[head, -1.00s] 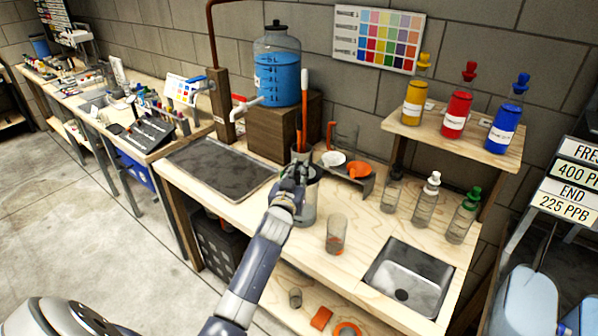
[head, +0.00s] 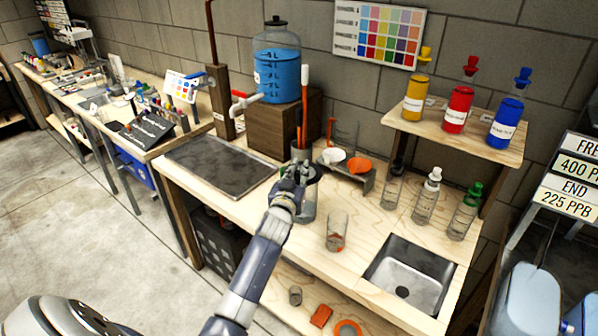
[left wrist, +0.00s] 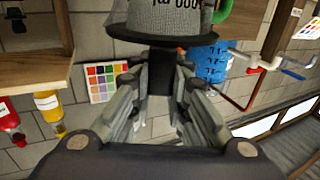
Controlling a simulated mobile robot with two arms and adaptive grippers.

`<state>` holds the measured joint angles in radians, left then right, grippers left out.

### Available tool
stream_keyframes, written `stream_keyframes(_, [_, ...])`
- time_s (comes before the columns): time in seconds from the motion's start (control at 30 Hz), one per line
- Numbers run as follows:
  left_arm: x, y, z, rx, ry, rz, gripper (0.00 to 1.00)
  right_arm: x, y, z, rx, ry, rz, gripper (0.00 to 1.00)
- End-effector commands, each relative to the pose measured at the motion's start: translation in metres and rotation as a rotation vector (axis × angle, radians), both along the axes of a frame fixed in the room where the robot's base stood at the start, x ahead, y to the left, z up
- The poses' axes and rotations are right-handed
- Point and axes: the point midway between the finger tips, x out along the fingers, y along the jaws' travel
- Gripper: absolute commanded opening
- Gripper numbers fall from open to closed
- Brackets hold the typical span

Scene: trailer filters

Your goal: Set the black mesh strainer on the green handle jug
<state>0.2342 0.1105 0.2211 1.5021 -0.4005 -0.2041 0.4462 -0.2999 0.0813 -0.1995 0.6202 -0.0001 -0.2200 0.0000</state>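The green handle jug (head: 308,207) stands on the wooden bench, partly hidden behind my left gripper (head: 298,168) in the head view. In the left wrist view, where the scene is upside down, the jug's marked body (left wrist: 172,16) and green handle (left wrist: 222,10) show at the top. The black mesh strainer (left wrist: 165,37) shows as a dark rim along the jug's mouth. Whether it is fully seated I cannot tell. My left gripper (left wrist: 168,62) has its fingertips close together at the rim, apparently around the strainer's dark handle. My right gripper is not in view.
A cup with orange-handled tools (head: 301,152) and a small rack (head: 350,178) stand just behind the jug. A clear beaker (head: 337,231) and sink (head: 408,277) are to the right. A dark tray (head: 222,167) lies left.

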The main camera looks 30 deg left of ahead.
Motion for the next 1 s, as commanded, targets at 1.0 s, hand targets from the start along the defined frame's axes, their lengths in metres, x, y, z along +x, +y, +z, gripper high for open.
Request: stream_keyframes(1.0, [-0.047, -0.016, 0.001, -0.002, 0.002, 0.0, 0.24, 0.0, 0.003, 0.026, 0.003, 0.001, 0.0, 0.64])
